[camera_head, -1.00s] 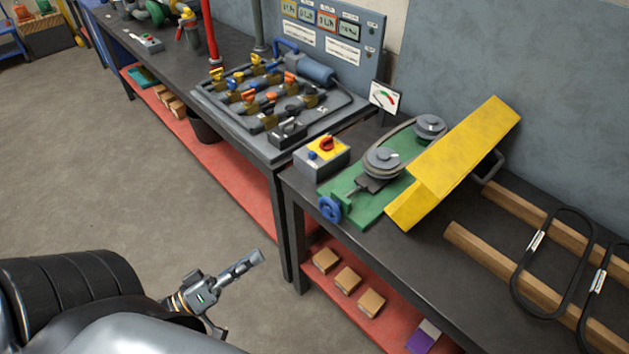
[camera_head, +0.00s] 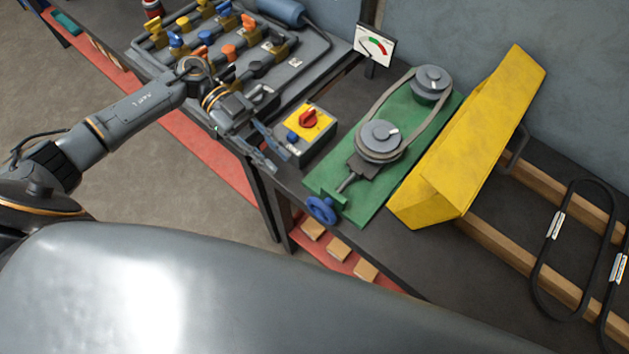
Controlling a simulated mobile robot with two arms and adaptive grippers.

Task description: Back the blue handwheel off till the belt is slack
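The blue handwheel (camera_head: 321,209) sits at the near end of a green baseplate (camera_head: 376,203), on a screw running to a sliding block. The near pulley (camera_head: 378,139) is on that block and the far pulley (camera_head: 432,82) stands behind it. The grey belt (camera_head: 388,93) loops around both pulleys; I cannot tell its tension. My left gripper (camera_head: 278,158) has its fingers apart, with nothing visible between them. It is up and left of the handwheel, beside the switch box, and not touching the wheel. My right gripper is out of view.
The switch box (camera_head: 304,137) with a red knob and blue button stands between gripper and baseplate. A yellow guard (camera_head: 470,140) rests along the baseplate's right side. A gauge (camera_head: 374,45) stands behind. Spare belts (camera_head: 577,250) lie on wooden bars at right. The valve panel (camera_head: 316,47) is left.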

